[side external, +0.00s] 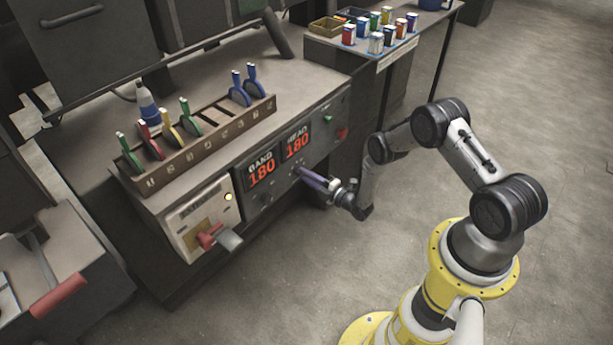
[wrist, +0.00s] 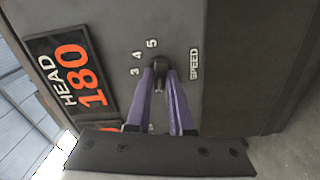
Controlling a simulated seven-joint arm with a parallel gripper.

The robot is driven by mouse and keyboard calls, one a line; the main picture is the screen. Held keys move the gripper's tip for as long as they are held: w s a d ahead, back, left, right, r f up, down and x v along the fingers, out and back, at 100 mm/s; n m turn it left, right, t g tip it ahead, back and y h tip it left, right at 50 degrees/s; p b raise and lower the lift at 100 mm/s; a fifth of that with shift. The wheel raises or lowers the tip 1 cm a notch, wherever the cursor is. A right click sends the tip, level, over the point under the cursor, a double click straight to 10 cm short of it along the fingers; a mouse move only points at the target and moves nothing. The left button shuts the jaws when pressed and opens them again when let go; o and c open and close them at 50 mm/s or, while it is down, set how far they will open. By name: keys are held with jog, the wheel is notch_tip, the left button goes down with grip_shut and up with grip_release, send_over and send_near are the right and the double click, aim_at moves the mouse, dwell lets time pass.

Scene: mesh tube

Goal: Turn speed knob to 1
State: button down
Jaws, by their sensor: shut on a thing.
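The speed knob (wrist: 161,63) is a small dark knob on the grey control panel, beside the white SPEED label (wrist: 194,65). The numbers 3, 4 and 5 (wrist: 143,56) show next to it in the wrist view. Any other marks, and which number the knob points to, cannot be made out. My gripper (wrist: 160,74) has long purple fingers, and their tips are closed around the knob from both sides. In the side view my gripper (side external: 300,171) reaches the panel just below the HEAD display, and the fingers hide the knob.
The HEAD display (side external: 296,146) and the other display (side external: 262,169) both read 180. A small green button (side external: 328,119) and a red one (side external: 342,132) lie to the right. A panel with a red handle (side external: 208,237) is at left. A rack of coloured tools (side external: 205,142) stands above.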

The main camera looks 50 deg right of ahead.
jog(key=shift+n, duration=0.3)
jog(key=c, duration=0.8)
grip_release()
jog(key=shift+s, duration=0.1)
jog(key=s, duration=1.3)
jog(key=shift+s, duration=0.3)
jog(key=shift+w, duration=0.1)
